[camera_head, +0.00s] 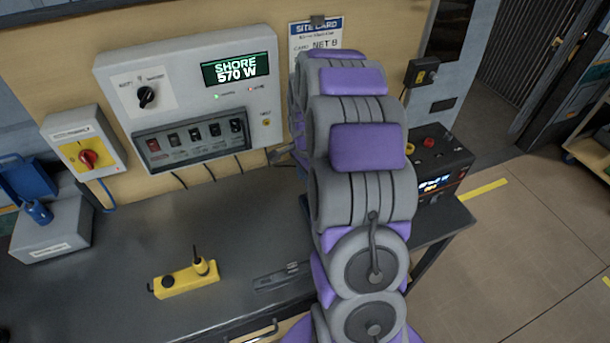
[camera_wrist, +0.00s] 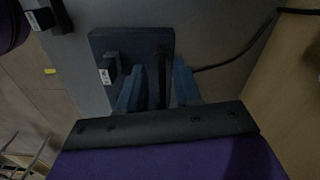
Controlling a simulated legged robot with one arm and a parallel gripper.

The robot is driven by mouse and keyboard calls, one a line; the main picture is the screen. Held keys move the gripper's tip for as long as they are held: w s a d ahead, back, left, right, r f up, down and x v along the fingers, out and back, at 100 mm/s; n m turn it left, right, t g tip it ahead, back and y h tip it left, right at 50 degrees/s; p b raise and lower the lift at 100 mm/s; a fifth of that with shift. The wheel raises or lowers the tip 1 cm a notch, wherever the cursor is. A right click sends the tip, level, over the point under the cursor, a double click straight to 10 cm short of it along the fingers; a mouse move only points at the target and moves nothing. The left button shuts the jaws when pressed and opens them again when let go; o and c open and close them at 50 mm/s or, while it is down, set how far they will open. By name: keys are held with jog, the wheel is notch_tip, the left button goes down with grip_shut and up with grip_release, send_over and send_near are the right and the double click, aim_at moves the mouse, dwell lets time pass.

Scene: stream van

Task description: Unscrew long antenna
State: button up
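My gripper (camera_wrist: 160,82) shows in the wrist view with its two blue-grey fingers apart, one on each side of a thin dark upright rod (camera_wrist: 165,62). The rod stands in front of a dark block (camera_wrist: 103,42) on a grey surface. I cannot tell whether the rod is the long antenna, or whether a finger touches it. In the head view my arm hides the gripper and whatever is in front of it. A yellow device (camera_head: 186,281) with a short stub lies on the bench.
A grey power panel (camera_head: 190,62) and a red-knobbed switch box (camera_head: 85,150) are on the wall. A black box with knobs (camera_head: 438,165) stands at right. A cable (camera_wrist: 235,55) runs beside the fingers. The bench (camera_head: 150,235) is largely clear; the floor at right is open.

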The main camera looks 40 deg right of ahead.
jog(key=shift+d+f, duration=0.2)
jog(key=shift+d, duration=0.8)
jog(key=shift+c, duration=1.4)
jog(key=shift+d, duration=0.35)
grip_shut()
jog(key=shift+c, duration=1.1)
grip_release()
jog(key=shift+a, duration=0.65)
grip_shut()
